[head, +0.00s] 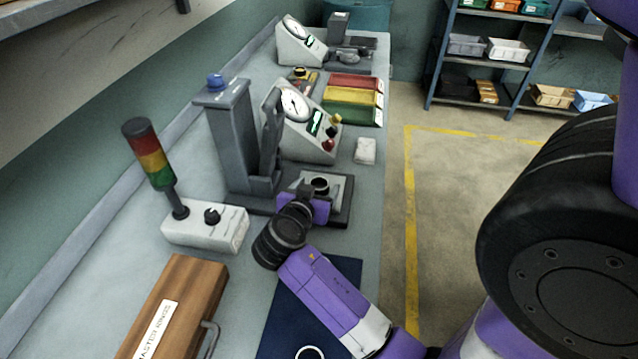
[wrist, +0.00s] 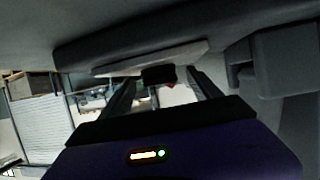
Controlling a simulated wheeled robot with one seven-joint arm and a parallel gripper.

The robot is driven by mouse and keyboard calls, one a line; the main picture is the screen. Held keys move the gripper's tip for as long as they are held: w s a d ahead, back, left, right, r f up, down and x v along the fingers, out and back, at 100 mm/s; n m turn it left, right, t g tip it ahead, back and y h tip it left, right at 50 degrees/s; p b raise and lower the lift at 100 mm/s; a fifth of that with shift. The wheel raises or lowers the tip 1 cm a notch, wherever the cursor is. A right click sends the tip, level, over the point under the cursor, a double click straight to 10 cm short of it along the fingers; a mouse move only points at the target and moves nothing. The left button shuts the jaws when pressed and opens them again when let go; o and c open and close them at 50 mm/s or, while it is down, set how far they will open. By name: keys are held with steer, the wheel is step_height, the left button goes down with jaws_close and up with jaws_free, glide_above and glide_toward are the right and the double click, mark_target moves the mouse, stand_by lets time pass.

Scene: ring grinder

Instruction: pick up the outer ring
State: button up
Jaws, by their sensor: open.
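A second pale ring (head: 309,352) lies on the dark blue mat (head: 285,318), cut by the bottom edge. I cannot tell by looks which is the outer ring. My gripper (head: 312,190) is close to the ring on the stand; its fingertips are mostly hidden by its own body there. In the wrist view my gripper (wrist: 162,80) has its two fingers apart, with a small dark block between or behind them. No ring is clearly visible there.
A signal lamp box (head: 205,228) and a wooden case (head: 175,310) stand left of my arm. A dial gauge box (head: 300,125), coloured bins (head: 352,98) and a small white block (head: 365,150) are beyond. Floor right of the bench is clear up to the shelves (head: 490,65).

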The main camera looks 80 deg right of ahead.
steer(key=shift+d+f, duration=0.1)
steer(key=shift+d, duration=0.05)
jaws_close()
stand_by(0.4)
step_height(320, 180, up, 20)
stand_by(0.4)
